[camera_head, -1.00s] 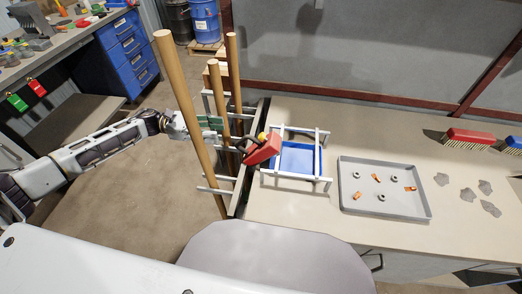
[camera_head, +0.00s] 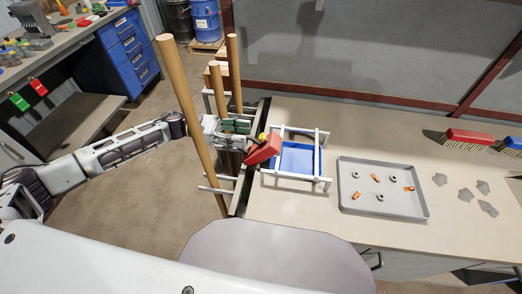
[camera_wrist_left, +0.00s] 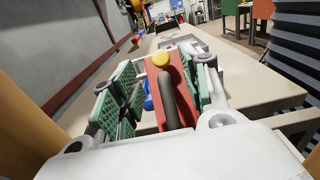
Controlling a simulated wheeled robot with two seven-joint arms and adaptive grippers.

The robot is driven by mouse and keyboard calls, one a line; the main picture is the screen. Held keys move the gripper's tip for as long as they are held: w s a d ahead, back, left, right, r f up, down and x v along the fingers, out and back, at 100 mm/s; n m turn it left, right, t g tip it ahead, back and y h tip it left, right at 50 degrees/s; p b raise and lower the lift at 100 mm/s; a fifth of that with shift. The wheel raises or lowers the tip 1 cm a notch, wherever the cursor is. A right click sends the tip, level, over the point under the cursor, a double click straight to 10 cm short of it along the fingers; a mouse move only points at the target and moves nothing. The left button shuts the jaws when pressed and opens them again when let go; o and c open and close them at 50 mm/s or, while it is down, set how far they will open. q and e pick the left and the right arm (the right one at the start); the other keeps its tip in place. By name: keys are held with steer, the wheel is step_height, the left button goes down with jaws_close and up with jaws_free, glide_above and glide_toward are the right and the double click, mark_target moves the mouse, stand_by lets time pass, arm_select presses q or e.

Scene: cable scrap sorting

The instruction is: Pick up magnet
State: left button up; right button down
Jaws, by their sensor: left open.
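The magnet is a red block with a dark curved handle and a yellow knob (camera_head: 263,151). It sits tilted at the left end of the bench, beside the blue tray. It also shows in the left wrist view (camera_wrist_left: 189,112), its handle running down the middle. My left gripper (camera_head: 240,129) is at the magnet's left side. In the left wrist view my left gripper (camera_wrist_left: 165,88) is open, with one green-padded finger on each side of the magnet. Whether a pad touches the magnet, I cannot tell. My right gripper is not in view.
Wooden poles (camera_head: 177,85) stand close around my left forearm and gripper. The blue tray (camera_head: 297,160) has a white frame over it. A grey tray (camera_head: 347,205) holds small nuts and orange bits. Red (camera_head: 466,137) and blue brushes lie at the right.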

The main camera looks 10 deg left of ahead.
mark_target(261, 136)
arm_select(q)
steer(key=shift+d, duration=0.1)
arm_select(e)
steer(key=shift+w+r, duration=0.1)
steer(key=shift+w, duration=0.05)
arm_select(q)
steer(key=shift+d+r, duration=0.15)
steer(key=shift+d, duration=0.3)
steer(key=shift+d+r+p, duration=0.1)
steer(key=shift+d+p, duration=0.45)
steer(key=shift+d, duration=1.55)
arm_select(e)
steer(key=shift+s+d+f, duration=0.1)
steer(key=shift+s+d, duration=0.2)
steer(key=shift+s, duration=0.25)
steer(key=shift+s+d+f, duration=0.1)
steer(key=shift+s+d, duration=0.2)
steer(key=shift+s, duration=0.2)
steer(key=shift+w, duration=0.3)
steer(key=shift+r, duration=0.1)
arm_select(q)
steer(key=shift+s, duration=0.1)
steer(key=c, duration=0.9)
jaws_close()
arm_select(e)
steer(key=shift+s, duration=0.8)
